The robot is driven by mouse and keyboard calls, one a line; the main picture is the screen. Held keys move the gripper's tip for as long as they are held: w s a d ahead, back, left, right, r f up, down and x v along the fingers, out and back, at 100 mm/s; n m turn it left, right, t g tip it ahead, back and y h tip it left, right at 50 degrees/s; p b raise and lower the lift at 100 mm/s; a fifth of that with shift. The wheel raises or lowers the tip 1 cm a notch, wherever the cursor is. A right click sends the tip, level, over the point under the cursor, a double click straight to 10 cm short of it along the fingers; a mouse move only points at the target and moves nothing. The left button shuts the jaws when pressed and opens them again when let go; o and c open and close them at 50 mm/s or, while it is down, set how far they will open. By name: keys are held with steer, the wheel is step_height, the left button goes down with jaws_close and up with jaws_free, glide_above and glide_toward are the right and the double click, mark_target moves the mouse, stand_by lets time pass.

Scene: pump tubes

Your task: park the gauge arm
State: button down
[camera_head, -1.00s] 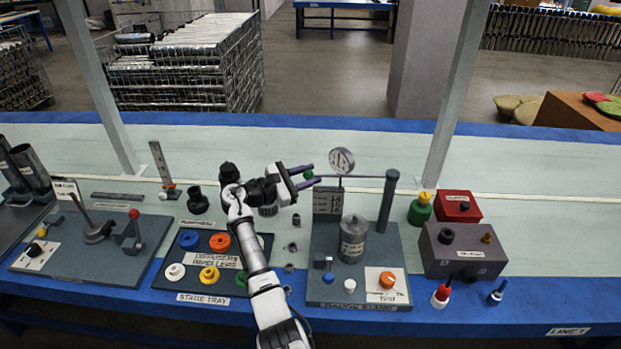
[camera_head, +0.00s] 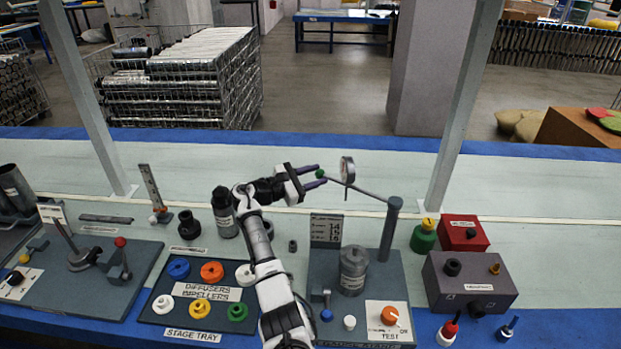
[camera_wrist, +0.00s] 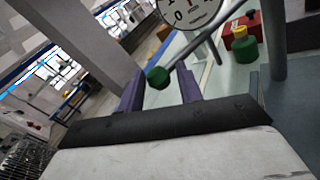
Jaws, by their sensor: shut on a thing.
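The gauge arm (camera_head: 366,191) is a thin rod running left from the top of a grey post (camera_head: 390,228) on the test stand (camera_head: 383,290). A round dial gauge (camera_head: 347,170) sits on the rod, seen nearly edge-on in the head view; its white face (camera_wrist: 188,10) shows at the top of the wrist view. A green ball knob (camera_head: 320,173) ends the rod. My gripper (camera_head: 319,176) is shut on this knob, which also shows between the purple fingers in the wrist view (camera_wrist: 158,77). The rod points back and left, away from above the grey cylinder (camera_head: 353,270).
The stage tray (camera_head: 196,305) with coloured rings lies left of the stand. A green bottle (camera_head: 424,236), a red box (camera_head: 463,232) and a grey box (camera_head: 470,282) stand to the right. The bench behind the gauge is clear.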

steer(key=c, duration=2.1)
jaws_free()
steer(key=shift+w+d+r, duration=0.35)
steer(key=shift+w+d, duration=0.35)
steer(key=shift+d, duration=0.05)
steer(key=shift+c, duration=0.2)
steer(key=o, duration=1)
steer(key=shift+w+f, duration=0.1)
steer(key=shift+c, duration=0.2)
steer(key=shift+w+f, duration=0.1)
steer(key=shift+a, duration=0.1)
steer(key=shift+s+a+f, duration=0.15)
steer(key=shift+s+a, duration=0.25)
steer(key=shift+a, duration=0.05)
steer(key=b+v, duration=0.3)
steer(key=v, duration=1.1)
steer(key=shift+a, duration=0.45)
steer(key=shift+a+t, duration=0.1)
steer(key=shift+t, duration=0.2)
